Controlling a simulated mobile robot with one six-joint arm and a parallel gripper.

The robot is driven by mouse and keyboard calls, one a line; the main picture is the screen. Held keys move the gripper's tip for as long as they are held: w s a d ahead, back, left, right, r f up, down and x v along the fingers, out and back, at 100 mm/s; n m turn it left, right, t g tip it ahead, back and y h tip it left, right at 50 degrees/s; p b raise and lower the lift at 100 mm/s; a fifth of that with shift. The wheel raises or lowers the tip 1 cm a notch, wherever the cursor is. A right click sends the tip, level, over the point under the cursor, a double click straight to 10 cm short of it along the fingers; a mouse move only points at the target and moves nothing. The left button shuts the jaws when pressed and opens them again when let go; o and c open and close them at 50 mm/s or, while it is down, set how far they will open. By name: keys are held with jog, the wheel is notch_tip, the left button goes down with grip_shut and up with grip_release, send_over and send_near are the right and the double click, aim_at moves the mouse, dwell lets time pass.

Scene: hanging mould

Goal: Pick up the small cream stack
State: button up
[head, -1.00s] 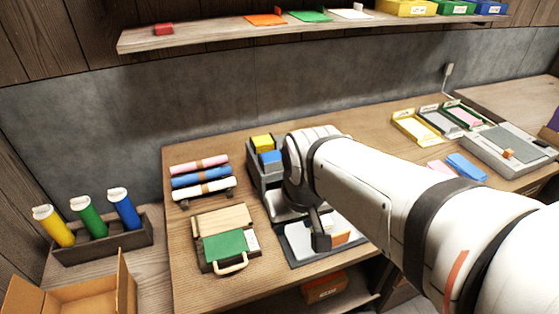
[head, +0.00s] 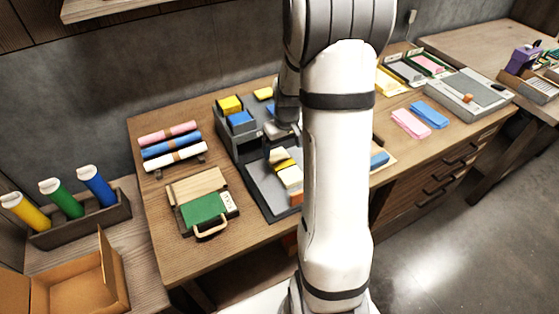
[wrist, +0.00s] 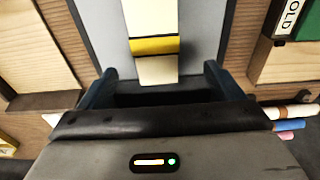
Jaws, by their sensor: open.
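The small cream stack (head: 290,177) lies on the grey tray (head: 262,190) on the workbench, with a yellow strip across it. In the wrist view the cream stack (wrist: 152,17) runs from the top edge down to between my fingers, the yellow strip crossing its middle. My gripper (wrist: 158,80) is open, one finger on each side of the stack's near end, with gaps on both sides. In the head view my gripper (head: 280,140) is over the back of the tray, partly hidden by my arm. Whether the fingers reach down beside the stack, I cannot tell.
A dark organiser (head: 228,135) with yellow and blue blocks stands behind the tray. A green case (head: 205,207) lies to the left, with rolled tubes (head: 172,153) behind it. Pink and blue slips (head: 411,123) lie to the right. My arm hides the bench's middle.

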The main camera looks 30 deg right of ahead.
aim_at(284, 165)
jog(key=f, duration=0.2)
jog(key=f+p, duration=0.1)
jog(key=f, duration=0.5)
jog(key=shift+w+d+f, duration=0.1)
jog(key=shift+w+d, duration=0.1)
jog(key=shift+d, duration=0.15)
jog(key=c, duration=1.2)
